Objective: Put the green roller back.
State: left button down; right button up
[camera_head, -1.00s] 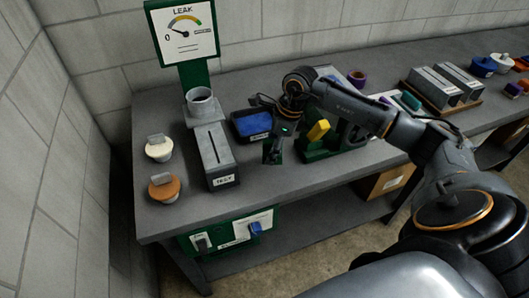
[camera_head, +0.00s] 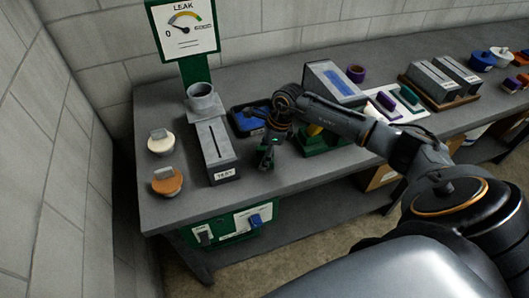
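A teal-green roller-like piece (camera_head: 409,94) lies on a white board (camera_head: 420,113) on the bench, right of centre. A purple piece (camera_head: 388,104) lies beside it on the same board. My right gripper (camera_head: 266,162) points down over the bench, between the grey slotted test block (camera_head: 217,158) and the green stand (camera_head: 325,149). It is well left of the teal-green piece. Its fingers are small and dark, so I cannot tell whether they are open or hold anything. My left gripper is not in view.
A blue tray (camera_head: 243,118) is partly hidden behind my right gripper. A leak gauge (camera_head: 184,30) rises behind. Grey blocks (camera_head: 440,85) stand at the right. The bench's front strip is clear.

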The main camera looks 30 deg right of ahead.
jog(key=shift+o, duration=0.3)
jog(key=shift+r, duration=0.2)
jog(key=shift+d+r, duration=0.15)
jog(key=shift+r, duration=0.2)
jog(key=b+v, duration=0.2)
jog(key=v, duration=0.9)
jog(key=shift+b, duration=0.35)
